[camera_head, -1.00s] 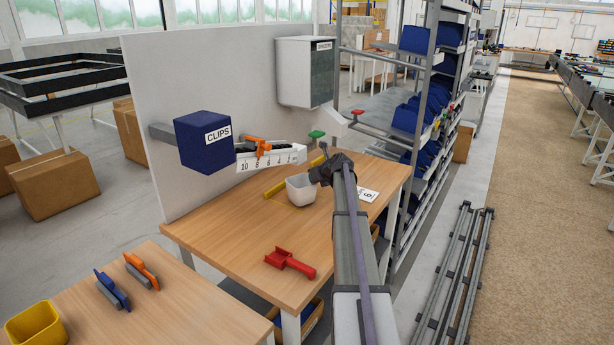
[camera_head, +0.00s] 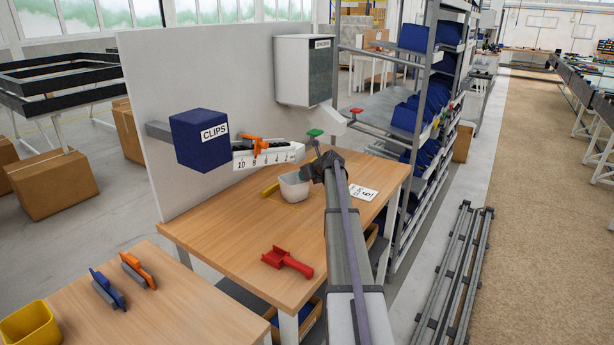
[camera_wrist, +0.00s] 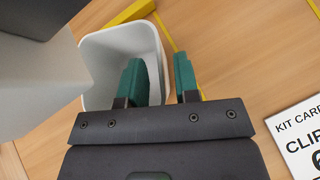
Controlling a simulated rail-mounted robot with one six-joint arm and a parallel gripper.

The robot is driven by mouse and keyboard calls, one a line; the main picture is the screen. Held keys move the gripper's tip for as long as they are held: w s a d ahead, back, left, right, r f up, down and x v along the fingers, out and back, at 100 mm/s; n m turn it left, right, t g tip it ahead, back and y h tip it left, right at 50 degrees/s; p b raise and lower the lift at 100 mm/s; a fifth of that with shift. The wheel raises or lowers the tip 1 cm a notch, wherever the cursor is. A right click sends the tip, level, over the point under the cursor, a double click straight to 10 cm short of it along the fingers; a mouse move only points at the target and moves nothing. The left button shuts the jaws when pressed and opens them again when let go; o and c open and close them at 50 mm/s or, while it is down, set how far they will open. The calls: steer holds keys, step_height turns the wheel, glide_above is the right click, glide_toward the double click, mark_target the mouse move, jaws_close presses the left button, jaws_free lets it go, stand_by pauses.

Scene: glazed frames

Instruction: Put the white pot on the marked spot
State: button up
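The white pot (camera_head: 293,189) stands upright on the far part of the wooden bench, at the thin yellow outline (camera_head: 297,208) of the marked spot. Part of the outline shows in front of it; whether the pot is wholly inside cannot be told. In the wrist view the open white pot (camera_wrist: 102,65) is at upper left. My gripper (camera_head: 308,174) is at its right rim. In the wrist view my gripper (camera_wrist: 160,80) has one green finger inside the pot and one outside, with the wall between them and gaps visible, so it looks open.
A white kit card (camera_head: 355,192) is to the right. A red scoop (camera_head: 287,262) lies nearer. The bench's middle is clear.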

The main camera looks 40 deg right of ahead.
steer(key=shift+r, duration=0.1)
steer(key=shift+s+r+p, duration=0.1)
steer(key=shift+r+p, duration=0.2)
steer(key=shift+p, duration=0.1)
steer(key=p+v, duration=0.6)
steer(key=v, duration=0.5)
steer(key=shift+s+p, duration=0.3)
steer(key=shift+p, duration=0.1)
